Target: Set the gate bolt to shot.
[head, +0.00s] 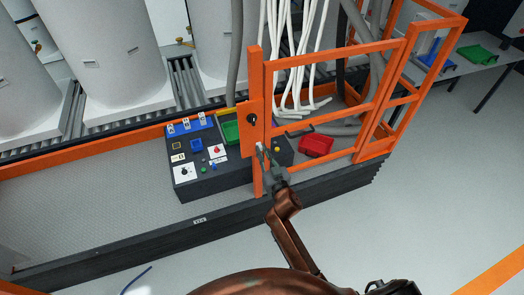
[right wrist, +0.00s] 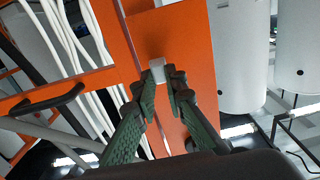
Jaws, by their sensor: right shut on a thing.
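The orange gate (head: 335,60) stands upright on the lift platform's front edge. An orange plate (head: 247,138) with a black round knob sits at its left post. My right gripper (head: 264,156) is at the lower part of this plate. In the right wrist view, my right gripper (right wrist: 163,84) is shut on a small light-grey block, which looks like the handle of the gate bolt (right wrist: 157,65), against the orange plate. The fingers hide part of it, so I cannot tell how far the bolt reaches. My left gripper is not in view.
A dark control box (head: 210,165) with switches stands left of the gate post. A red tray (head: 316,146) and white hoses (head: 290,60) are behind the gate bars. Grey tanks (head: 105,55) stand at the back. The floor in front is mostly clear.

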